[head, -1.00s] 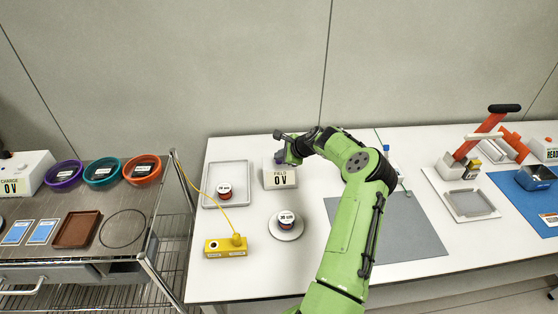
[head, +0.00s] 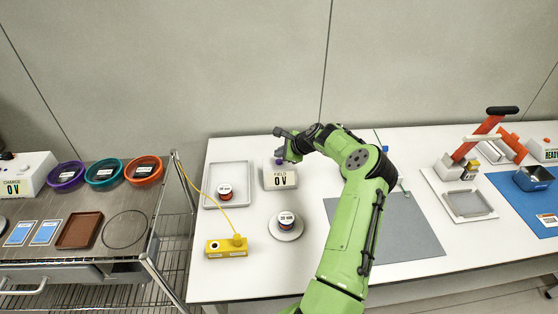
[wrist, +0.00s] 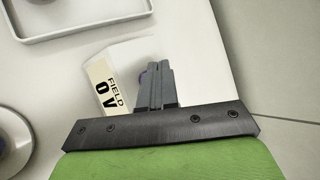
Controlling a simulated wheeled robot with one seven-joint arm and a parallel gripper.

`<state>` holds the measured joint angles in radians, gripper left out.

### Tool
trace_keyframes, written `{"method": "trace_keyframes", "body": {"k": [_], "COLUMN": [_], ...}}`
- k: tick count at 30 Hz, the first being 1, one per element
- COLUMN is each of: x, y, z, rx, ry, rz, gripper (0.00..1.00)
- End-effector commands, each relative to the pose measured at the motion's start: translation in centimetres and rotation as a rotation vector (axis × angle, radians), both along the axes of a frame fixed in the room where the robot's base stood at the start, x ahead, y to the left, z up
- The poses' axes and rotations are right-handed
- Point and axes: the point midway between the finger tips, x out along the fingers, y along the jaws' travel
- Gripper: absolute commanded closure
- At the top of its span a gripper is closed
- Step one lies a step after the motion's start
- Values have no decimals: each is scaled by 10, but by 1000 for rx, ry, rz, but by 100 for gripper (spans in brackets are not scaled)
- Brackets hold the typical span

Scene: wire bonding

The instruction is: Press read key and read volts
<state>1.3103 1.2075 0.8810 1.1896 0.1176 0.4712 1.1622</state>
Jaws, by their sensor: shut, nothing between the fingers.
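The field meter (head: 280,179) is a white box with a sloped label reading "FIELD 0 V". It stands on the white table behind a spool on a round stand. It also shows in the wrist view (wrist: 104,82), to the left of my fingers. A purple key (head: 279,160) shows in part on its top. My gripper (head: 283,147) is just above the top of the box; in the wrist view its fingers (wrist: 156,68) are together, with nothing between them. They cover most of the key, so I cannot tell whether they touch it.
A grey tray (head: 209,204) with a small spool lies left of the meter. A spool on a round stand (head: 287,235) and a yellow block (head: 226,248) with a yellow cord are in front. A grey mat (head: 410,240) lies to the right. A cart (head: 100,255) with bowls stands at left.

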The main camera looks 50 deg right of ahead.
Motion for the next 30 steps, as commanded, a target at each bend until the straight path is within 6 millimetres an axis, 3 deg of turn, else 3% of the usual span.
{"method": "trace_keyframes", "body": {"k": [15, 30], "x": [0, 0], "y": [0, 0], "z": [50, 50], "rx": [-2, 0], "ry": [-1, -1], "rz": [1, -1], "gripper": [100, 100]}}
